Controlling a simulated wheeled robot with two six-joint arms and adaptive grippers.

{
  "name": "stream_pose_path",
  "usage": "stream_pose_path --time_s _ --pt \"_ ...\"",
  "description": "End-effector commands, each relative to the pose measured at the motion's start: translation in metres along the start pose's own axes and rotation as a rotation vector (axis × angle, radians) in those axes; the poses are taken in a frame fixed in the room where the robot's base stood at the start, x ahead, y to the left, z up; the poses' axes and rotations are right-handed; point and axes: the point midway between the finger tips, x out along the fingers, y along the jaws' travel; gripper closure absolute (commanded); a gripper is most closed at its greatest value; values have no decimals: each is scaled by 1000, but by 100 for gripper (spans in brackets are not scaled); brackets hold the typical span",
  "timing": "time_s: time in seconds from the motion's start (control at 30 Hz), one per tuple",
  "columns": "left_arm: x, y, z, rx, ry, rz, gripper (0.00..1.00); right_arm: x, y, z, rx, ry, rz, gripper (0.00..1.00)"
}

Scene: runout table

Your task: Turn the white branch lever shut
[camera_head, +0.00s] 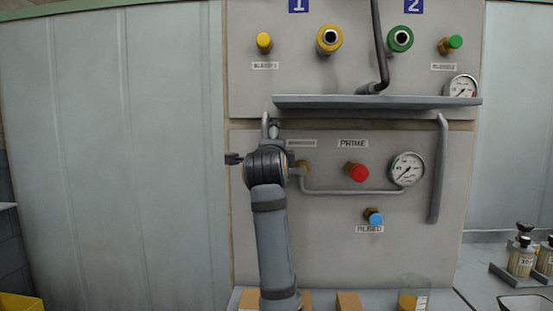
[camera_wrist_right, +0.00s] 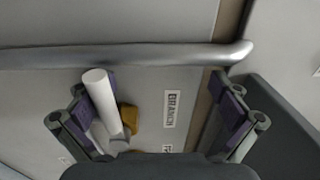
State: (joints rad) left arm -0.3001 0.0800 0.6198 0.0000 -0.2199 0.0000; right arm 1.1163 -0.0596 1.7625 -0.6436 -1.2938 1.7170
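The white branch lever (camera_wrist_right: 101,97) shows in the right wrist view as a white rod on a brass valve body (camera_wrist_right: 130,118), with its free end toward the camera. My right gripper (camera_wrist_right: 158,115) is open, with its two fingers far apart. The lever lies between them, close beside the left finger; I cannot tell whether they touch. The "BRANCH" label (camera_wrist_right: 172,109) is to the lever's right. My left gripper is not in view.
A grey rail (camera_wrist_right: 125,56) crosses above the fingers in the wrist view. In the head view, a shelf (camera_head: 375,102) juts out above. A red PRIME knob (camera_head: 359,173), a gauge (camera_head: 407,169) and a blue knob (camera_head: 375,218) are to the right. Bottles (camera_head: 521,258) stand far right.

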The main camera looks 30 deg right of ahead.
Motion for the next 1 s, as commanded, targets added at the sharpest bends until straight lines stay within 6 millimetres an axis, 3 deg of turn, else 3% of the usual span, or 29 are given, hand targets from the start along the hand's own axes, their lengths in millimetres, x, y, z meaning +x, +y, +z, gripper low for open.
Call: stream_pose_path --time_s 0.03,0.17,0.2,0.47,0.67,1.0 --pt "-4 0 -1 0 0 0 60 -10 -52 -4 24 -13 -160 26" --pt "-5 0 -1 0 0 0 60 -10 -52 -4 24 -12 -160 26" --pt "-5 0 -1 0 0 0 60 -1 -10 -2 7 3 -9 26" --pt "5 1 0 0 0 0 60 -16 -5 -1 8 0 -10 43" --pt "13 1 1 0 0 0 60 -33 -2 -1 8 -1 -9 63" --pt "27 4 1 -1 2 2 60 -61 3 -1 9 -3 -8 63"
